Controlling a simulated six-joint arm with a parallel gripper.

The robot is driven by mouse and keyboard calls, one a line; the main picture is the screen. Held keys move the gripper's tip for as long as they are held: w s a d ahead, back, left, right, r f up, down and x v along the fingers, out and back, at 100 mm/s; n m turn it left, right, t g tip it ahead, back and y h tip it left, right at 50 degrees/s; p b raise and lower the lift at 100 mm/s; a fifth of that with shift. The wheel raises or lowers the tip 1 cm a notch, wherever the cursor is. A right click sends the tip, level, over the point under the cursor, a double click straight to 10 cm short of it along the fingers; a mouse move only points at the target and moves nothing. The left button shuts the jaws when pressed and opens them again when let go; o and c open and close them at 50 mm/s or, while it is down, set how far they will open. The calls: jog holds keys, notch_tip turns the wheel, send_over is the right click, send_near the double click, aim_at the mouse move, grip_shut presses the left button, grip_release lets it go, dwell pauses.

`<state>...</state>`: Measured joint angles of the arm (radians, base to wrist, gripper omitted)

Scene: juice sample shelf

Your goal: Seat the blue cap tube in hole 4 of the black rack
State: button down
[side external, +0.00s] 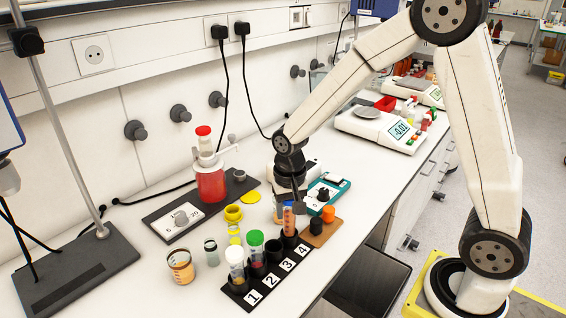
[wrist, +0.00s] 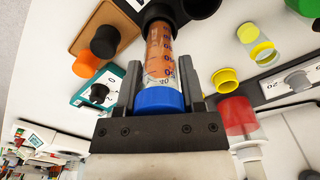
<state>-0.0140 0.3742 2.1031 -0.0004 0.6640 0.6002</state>
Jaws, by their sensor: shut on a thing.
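My gripper (wrist: 162,82) is shut on the blue cap tube (wrist: 161,52), a clear tube with orange contents; its fingers lie either side of the tube by the blue cap. Hole 3 (side external: 274,248) looks empty. A green-capped tube (side external: 256,242) is in hole 2 and a white-capped tube (side external: 236,258) in hole 1.
A brown block (side external: 318,236) with orange and black caps adjoins the rack near hole 4. A teal device (side external: 330,190) lies behind it. Yellow-rimmed containers (side external: 234,214), a beaker (side external: 180,266) and a red bottle (side external: 211,184) stand left of the gripper.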

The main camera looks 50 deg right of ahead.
jog(key=shift+f, duration=1.4)
dwell(1.0)
jog(key=shift+c, duration=0.6)
grip_release()
jog(key=shift+r, duration=0.1)
jog(key=shift+r, duration=3.85)
jog(key=s+f+n+t, duration=0.2)
jog(key=s+n, duration=0.4)
jog(key=s, duration=0.3)
jog(key=shift+s+d+f+n+t, duration=0.3)
jog(key=shift+f+n, duration=0.1)
jog(key=shift+f, duration=0.25)
